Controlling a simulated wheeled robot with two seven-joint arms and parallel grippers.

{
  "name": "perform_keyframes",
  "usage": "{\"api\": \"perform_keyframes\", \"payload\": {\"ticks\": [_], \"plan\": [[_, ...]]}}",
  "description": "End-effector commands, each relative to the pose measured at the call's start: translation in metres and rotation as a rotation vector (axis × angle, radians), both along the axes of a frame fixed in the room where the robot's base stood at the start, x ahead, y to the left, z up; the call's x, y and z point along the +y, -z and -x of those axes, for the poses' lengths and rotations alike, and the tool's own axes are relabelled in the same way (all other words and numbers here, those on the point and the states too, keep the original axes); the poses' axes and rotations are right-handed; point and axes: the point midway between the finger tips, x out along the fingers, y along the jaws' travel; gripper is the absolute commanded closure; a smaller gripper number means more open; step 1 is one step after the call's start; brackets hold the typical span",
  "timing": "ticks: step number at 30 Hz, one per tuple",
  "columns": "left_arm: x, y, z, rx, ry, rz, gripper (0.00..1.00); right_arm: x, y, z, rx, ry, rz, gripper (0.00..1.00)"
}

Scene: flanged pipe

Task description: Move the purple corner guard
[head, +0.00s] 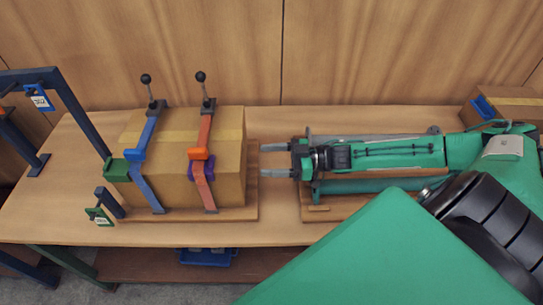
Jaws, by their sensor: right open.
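The purple corner guard (192,171) sits at the top front edge of a cardboard box (228,180), under an orange strap (204,186) that partly covers it. The strap has an orange buckle (199,153) just above the guard and an upright lever with a black knob behind. My right gripper (262,160) is open and empty, to the right of the box and apart from it. Its fingers point left towards the box's right side. My left gripper is not in view.
Dark frames with tags stand at the left. A green pipe-like part (350,188) on a wooden board lies under my right arm. The table's front left (60,220) is clear.

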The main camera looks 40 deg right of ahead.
Motion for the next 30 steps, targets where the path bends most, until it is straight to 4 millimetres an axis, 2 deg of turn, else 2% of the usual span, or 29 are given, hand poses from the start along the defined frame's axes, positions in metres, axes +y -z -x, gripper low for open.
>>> {"api": "perform_keyframes", "payload": {"ticks": [5, 22, 30], "plan": [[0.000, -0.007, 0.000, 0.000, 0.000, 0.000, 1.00, 0.012, -0.002, -0.008, -0.001, 0.001, -0.003, 0.33], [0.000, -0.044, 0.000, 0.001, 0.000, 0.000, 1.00, 0.093, -0.004, -0.062, -0.001, -0.001, -0.003, 0.33], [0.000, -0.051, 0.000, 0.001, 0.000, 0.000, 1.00, 0.112, -0.001, -0.075, 0.001, 0.001, 0.000, 0.33]]}}
